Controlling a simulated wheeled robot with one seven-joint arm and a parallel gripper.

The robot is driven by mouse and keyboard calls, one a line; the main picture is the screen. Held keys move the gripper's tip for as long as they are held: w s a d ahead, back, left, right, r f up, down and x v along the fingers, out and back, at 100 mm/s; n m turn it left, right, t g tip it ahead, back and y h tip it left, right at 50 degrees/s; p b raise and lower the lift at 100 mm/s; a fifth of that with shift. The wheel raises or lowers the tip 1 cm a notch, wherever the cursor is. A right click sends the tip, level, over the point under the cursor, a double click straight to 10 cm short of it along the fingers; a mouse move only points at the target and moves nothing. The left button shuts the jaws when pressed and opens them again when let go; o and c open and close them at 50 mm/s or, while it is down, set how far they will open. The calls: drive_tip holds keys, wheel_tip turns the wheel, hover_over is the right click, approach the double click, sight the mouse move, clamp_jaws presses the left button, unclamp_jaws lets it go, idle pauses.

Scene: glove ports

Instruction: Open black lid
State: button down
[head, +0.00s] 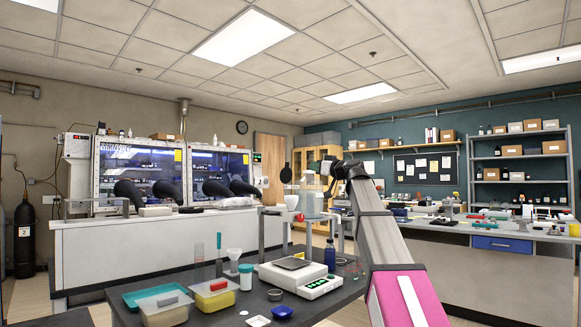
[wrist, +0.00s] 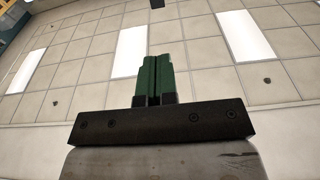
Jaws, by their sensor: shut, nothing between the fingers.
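The fingers point up against the ceiling, and no lid shows in that view.
The glove box (head: 140,160) with black gloves stands on a white bench (head: 150,250) at the back left. A dark near table (head: 330,300) holds a balance (head: 300,277), yellow tubs (head: 213,293), a teal tray (head: 140,296) and a blue bottle (head: 330,255). A second bench (head: 470,260) stands right.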

drive_tip(key=r, duration=0.2)
hover_over(285, 176)
drive_tip(key=v, duration=0.3)
drive_tip(key=shift+w+d+r, duration=0.1)
drive_tip(key=shift+d, duration=0.2)
drive_tip(key=w+a+g+h, duration=0.2)
drive_tip(key=shift+w+a+r, duration=0.3)
drive_tip(key=shift+a+r, duration=0.05)
drive_tip(key=shift+r, duration=0.05)
